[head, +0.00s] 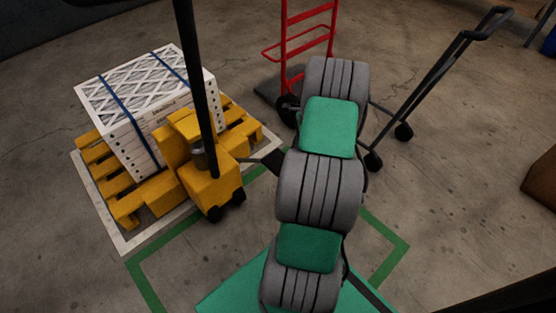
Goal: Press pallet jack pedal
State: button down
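The yellow pallet jack (210,184) stands left of centre in the head view, with a black handle (195,75) rising from it. A dark flat piece (270,160) on a thin bar sticks out from the jack's right side. It looks like the pedal, and its right end is hidden behind my arm. My grey and green arm fills the middle of the view, right of the jack. My gripper is not visible; the arm's far end is hidden behind its own links. I cannot tell whether anything touches the pedal.
Boxed filters (145,85) with blue straps sit on a yellow pallet (128,205) inside a white floor outline. A red hand truck (284,45) and a dark wheeled cart (440,75) stand behind my arm. A brown box (542,182) is at the right edge. Floor at right is mostly clear.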

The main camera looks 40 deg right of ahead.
jog(key=a+r+n+h, duration=0.1)
jog(key=a+r+n, duration=0.75)
jog(key=a, duration=0.45)
jog(key=a+r+n+h, duration=0.1)
jog(key=a+r+n, duration=0.7)
jog(key=a, duration=0.5)
jog(key=s+a+r+n, duration=0.2)
jog(key=s+a+n, duration=0.6)
jog(key=s+a, duration=0.1)
jog(key=shift+s+r+n, duration=0.3)
jog(key=shift+r+n, duration=0.05)
jog(key=shift+r, duration=0.05)
